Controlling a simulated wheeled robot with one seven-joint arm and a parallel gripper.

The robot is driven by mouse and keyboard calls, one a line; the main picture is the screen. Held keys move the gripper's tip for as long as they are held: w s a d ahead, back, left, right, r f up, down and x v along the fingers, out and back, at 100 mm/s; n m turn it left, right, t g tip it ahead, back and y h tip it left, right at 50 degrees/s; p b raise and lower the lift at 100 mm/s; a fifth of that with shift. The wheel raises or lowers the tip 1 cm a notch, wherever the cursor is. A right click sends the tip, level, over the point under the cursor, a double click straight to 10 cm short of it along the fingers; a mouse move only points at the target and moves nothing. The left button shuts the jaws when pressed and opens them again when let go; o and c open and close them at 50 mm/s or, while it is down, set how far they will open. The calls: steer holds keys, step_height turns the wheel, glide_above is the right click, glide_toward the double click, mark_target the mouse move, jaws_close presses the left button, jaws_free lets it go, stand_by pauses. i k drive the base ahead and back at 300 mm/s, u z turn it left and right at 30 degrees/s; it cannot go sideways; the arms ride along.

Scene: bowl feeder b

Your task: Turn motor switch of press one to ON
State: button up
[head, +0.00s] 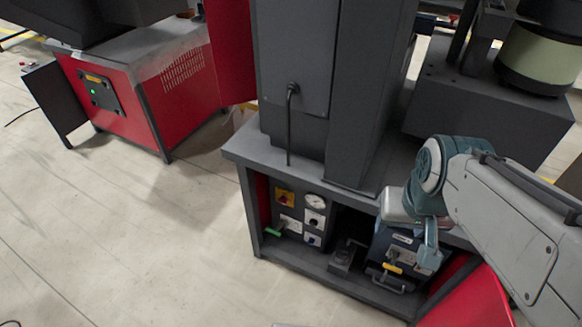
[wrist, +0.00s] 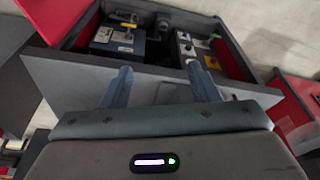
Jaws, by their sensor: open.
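The press cabinet (head: 232,153) stands in the middle of the head view, its lower bay open. Inside on the left is a control panel (head: 291,238) with a red and yellow rotary switch (head: 284,198), a round gauge (head: 316,202), small white-plated switches (head: 313,219) and a green handle (head: 273,232). Which one is the motor switch, and its position, I cannot tell. My gripper (head: 430,255) is in front of the bay's right side, apart from the panel. In the wrist view my gripper (wrist: 160,88) is open and empty, and the panel (wrist: 190,47) shows beyond the right finger.
A red door (head: 470,303) hangs open at lower right. Another red cabinet (head: 140,105) stands at upper left. The floor at left is clear.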

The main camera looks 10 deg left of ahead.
mark_target(283, 200)
steer(key=k, duration=1.3)
steer(key=u, duration=0.7)
steer(key=i, duration=0.95)
steer(key=z, duration=0.6)
steer(key=i, duration=0.75)
steer(key=z, duration=0.1)
